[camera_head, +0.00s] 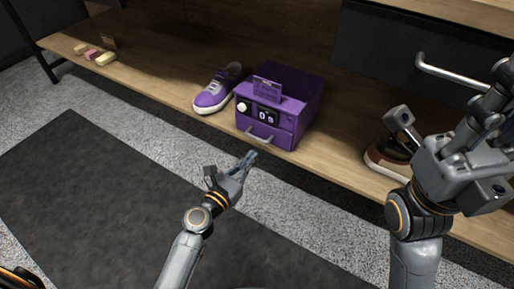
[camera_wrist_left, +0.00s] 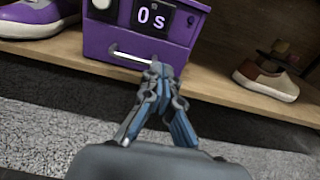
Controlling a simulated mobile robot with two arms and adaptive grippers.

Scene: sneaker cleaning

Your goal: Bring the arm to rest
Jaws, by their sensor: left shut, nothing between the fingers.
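My left gripper (camera_head: 251,156) is shut and empty over the floor, in front of the shelf edge and just below the purple box (camera_head: 284,92). In the left wrist view its fingers (camera_wrist_left: 159,70) meet in front of the box's drawer handle. I cannot tell whether they touch the handle. My right gripper (camera_head: 499,98) is raised large at the right edge, partly cut off by the frame. Its finger state is unclear.
The purple box shows "0s" and stands on the wooden shelf (camera_head: 150,62). A purple sneaker (camera_head: 213,92) stands left of it. A brown shoe (camera_head: 387,156) is partly hidden behind my right arm. Small blocks (camera_head: 92,54) lie far left. The dark mat (camera_head: 90,190) is clear.

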